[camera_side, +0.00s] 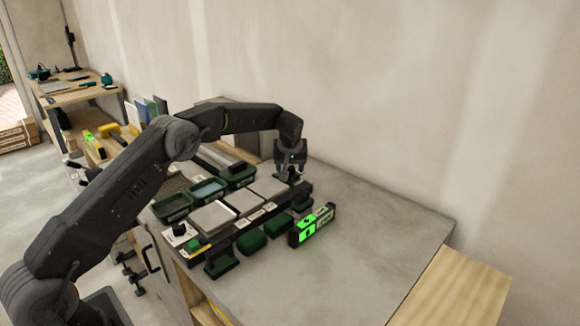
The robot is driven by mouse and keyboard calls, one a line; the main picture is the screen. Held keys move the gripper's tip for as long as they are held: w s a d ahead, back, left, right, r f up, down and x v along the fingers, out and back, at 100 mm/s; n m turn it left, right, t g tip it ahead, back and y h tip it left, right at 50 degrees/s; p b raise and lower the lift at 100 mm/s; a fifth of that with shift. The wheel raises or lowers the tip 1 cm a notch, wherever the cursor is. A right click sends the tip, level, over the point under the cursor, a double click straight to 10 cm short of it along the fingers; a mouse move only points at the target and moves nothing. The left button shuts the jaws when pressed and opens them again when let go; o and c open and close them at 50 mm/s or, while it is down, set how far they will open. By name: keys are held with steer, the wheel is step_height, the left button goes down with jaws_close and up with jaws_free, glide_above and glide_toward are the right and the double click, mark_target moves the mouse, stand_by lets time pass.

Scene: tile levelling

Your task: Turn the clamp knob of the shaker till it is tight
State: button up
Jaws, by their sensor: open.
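A long dark device (225,238), apparently the shaker, lies on the grey worktop with light tiles and white labels along it. A small black piece (288,177), which may be the clamp knob, stands at its far right end. My gripper (290,170) points down right over this black piece, with its jaws open. I cannot tell whether the fingers touch it or are around it. The piece is small and partly hidden by the gripper, so its turn position cannot be read.
Green trays (208,190) stand behind the device. Green pads (251,241) and a block with a bright green display (314,226) lie in front. The worktop (385,235) is clear to the right, up to the wall. A second bench (75,94) stands at the far left.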

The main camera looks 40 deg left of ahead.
steer(key=shift+f, duration=0.1)
steer(key=shift+c, duration=0.4)
steer(key=c, duration=0.9)
steer(key=shift+o, duration=0.2)
steer(key=shift+m, duration=0.4)
steer(key=m+h, duration=0.1)
steer(key=m, duration=0.1)
steer(key=m+t, duration=0.1)
steer(key=m, duration=0.1)
steer(key=shift+a+m+h, duration=0.15)
steer(key=shift+m+h, duration=0.15)
steer(key=shift+h, duration=0.1)
steer(key=m+h, duration=0.2)
steer(key=m, duration=0.3)
steer(key=shift+a, duration=0.1)
steer(key=m+h, duration=0.2)
steer(key=m, duration=0.3)
steer(key=shift+m, duration=0.4)
steer(key=m+g, duration=0.1)
steer(key=m, duration=0.1)
steer(key=m+h, duration=0.1)
steer(key=m, duration=0.1)
steer(key=shift+w+m+g, duration=0.1)
steer(key=shift+m+g, duration=0.2)
steer(key=shift+g, duration=0.1)
steer(key=shift+m, duration=0.4)
